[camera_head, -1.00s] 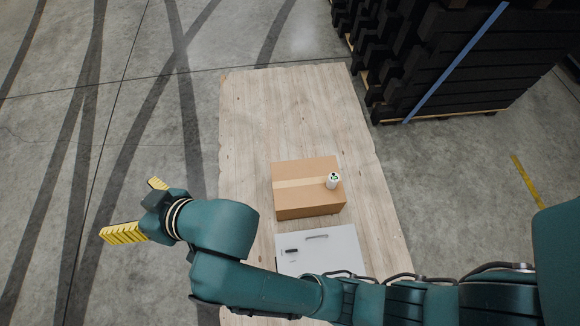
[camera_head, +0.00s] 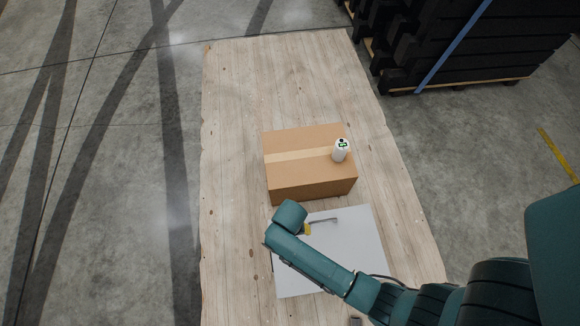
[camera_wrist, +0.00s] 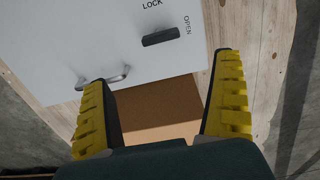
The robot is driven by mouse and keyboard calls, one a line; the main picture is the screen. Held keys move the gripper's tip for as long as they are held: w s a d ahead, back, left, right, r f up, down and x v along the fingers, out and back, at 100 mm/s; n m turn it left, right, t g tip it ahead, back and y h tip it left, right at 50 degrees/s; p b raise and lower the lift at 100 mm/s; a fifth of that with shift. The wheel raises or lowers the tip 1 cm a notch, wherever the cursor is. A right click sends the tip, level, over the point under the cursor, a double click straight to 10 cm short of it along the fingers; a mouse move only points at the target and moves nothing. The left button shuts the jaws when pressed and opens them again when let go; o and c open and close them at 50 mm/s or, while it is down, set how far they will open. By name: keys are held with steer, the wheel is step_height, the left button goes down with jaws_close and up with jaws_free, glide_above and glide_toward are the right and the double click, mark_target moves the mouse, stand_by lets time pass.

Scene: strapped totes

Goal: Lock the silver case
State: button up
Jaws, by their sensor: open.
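The silver case (camera_head: 350,258) lies flat on the wooden table, a pale smooth panel facing up. In the wrist view the case (camera_wrist: 95,40) shows a black latch (camera_wrist: 161,37) between the printed words LOCK and OPEN. The latch lies crosswise, its right end towards OPEN. A metal handle (camera_wrist: 104,78) is on the case near its edge, by my left finger. My gripper (camera_wrist: 162,70) is open and empty above the case, its yellow fingers apart, the latch beyond the tips. In the head view my arm mostly hides the gripper (camera_head: 307,229) and the latch.
A brown cardboard box (camera_head: 308,180) stands close behind the case, with a small white cylinder (camera_head: 341,150) on top. The wooden table (camera_head: 275,80) is clear behind the box. Black stacked totes (camera_head: 450,45) with a blue strap stand on the floor at the back right.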

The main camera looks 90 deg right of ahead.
step_height(320, 180, down, 13)
steer(key=b, duration=0.7)
steer(key=shift+c, duration=0.3)
steer(key=shift+r, duration=0.1)
steer(key=c, duration=1.1)
